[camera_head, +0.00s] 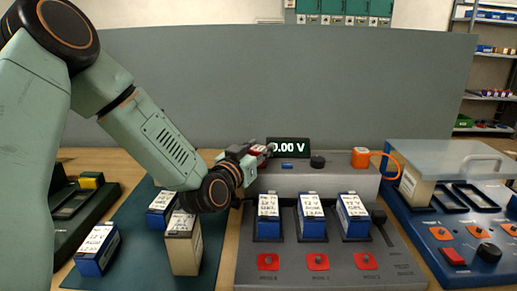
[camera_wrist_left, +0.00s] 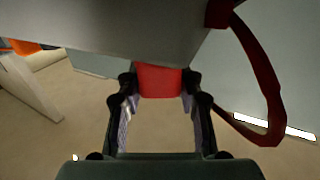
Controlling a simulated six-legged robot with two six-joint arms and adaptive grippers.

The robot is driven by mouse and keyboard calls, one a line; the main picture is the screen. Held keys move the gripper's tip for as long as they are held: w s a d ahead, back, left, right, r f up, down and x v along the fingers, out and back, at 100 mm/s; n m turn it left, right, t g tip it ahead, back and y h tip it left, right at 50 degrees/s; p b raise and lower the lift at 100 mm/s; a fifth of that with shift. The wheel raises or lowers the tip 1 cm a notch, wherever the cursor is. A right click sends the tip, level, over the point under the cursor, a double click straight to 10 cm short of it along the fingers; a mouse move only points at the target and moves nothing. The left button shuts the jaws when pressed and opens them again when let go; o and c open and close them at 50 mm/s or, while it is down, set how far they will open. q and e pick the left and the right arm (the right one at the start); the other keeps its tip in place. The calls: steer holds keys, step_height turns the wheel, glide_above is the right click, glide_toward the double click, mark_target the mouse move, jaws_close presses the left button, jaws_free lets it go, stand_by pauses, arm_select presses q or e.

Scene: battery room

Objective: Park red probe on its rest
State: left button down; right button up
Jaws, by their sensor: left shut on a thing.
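The red probe (camera_head: 258,149) is at the left end of the grey tester console (camera_head: 315,180), beside the voltage display (camera_head: 288,147). My left gripper (camera_head: 250,155) is shut on it. In the left wrist view the red probe (camera_wrist_left: 158,80) sits between the two fingers, close to a grey surface. A red cable (camera_wrist_left: 268,85) loops down on the right of that view. The probe's rest is hidden or cannot be made out, and I cannot tell whether the probe touches it. My right gripper is not in view.
An orange probe (camera_head: 360,157) with an orange cable stands at the console's right. Three blue batteries (camera_head: 311,217) stand in the console's bays. Loose blue batteries (camera_head: 97,250) and a beige one (camera_head: 183,245) stand on the green mat (camera_head: 135,235). A blue unit (camera_head: 440,225) stands right.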

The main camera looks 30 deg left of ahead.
arm_select(q)
steer(key=shift+f, duration=0.2)
steer(key=c, duration=1.1)
jaws_free()
steer(key=shift+c, duration=0.2)
